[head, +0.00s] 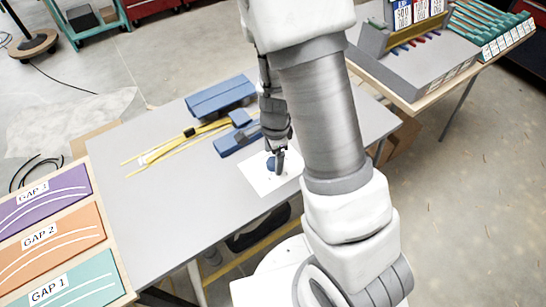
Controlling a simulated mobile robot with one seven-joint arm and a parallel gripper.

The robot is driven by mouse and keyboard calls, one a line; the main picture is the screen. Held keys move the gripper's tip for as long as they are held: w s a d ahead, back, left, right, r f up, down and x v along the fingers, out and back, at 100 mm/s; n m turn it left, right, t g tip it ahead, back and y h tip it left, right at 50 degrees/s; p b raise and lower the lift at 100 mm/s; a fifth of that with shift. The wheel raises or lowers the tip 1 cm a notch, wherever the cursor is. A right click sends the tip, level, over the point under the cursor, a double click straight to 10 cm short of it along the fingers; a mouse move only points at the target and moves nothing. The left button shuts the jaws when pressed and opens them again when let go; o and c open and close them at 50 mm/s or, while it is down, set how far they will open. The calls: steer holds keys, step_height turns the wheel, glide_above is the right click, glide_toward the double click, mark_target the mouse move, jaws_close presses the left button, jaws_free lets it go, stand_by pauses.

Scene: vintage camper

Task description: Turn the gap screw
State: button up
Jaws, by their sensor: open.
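A small blue part (271,163), possibly the gap screw, sits on a white square (258,182) near the front of the grey table (165,215). My gripper (279,160) points down just over the white square, beside the blue part. It is open, but its fingers overlap in this view. I cannot tell whether a finger touches the blue part. My arm hides the table to the right of it.
Blue blocks (221,97) and long yellow strips (170,150) lie behind my gripper. A coloured panel (50,240) marked with gap numbers stands at the left. A grey bench (430,73) with racks is at the back right.

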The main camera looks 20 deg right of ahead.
step_height(320, 180, up, 16)
steer(key=s+p, duration=0.1)
steer(key=p, duration=0.3)
steer(key=shift+f+p, duration=0.15)
steer(key=shift+p, duration=0.25)
steer(key=s+r+n+t, duration=0.2)
steer(key=s+r+n, duration=0.4)
steer(key=r+n, duration=0.2)
steer(key=s+r+n+t, duration=0.2)
steer(key=s+r+n, duration=0.4)
steer(key=r+n, duration=0.3)
step_height(320, 180, up, 2)
steer(key=shift+s+d+r+t, duration=0.1)
steer(key=shift+s+d+t, duration=0.05)
steer(key=shift+s+t, duration=0.2)
steer(key=shift+d, duration=0.1)
